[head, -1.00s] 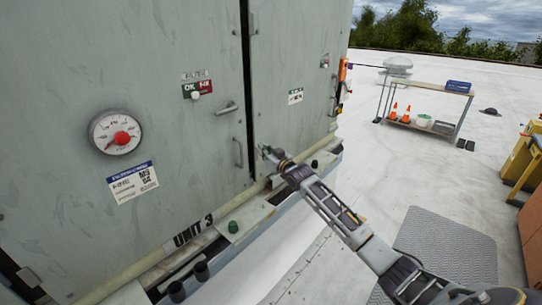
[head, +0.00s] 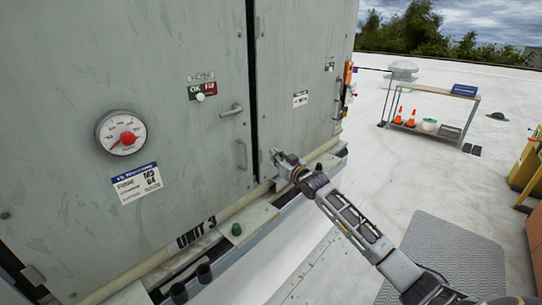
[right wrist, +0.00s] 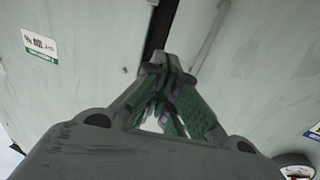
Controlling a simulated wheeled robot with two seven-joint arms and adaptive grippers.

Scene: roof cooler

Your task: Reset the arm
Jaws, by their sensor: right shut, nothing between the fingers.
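My right arm (head: 350,220) reaches in from the lower right of the head view. My right gripper (head: 276,155) is in front of the grey cooler unit (head: 185,70), low near the dark gap between its two doors. In the right wrist view the gripper (right wrist: 170,75) has its green-padded fingers together, with nothing between them. The grey door panels are behind it; I cannot tell whether the tips touch them. My left gripper is not in view.
The unit bears a round gauge (head: 121,132), an OK/FIX sign (head: 202,90) and door handles (head: 231,110). A cart (head: 437,88) with cones stands at the back right. A grey mat (head: 440,255) lies on the white roof at lower right.

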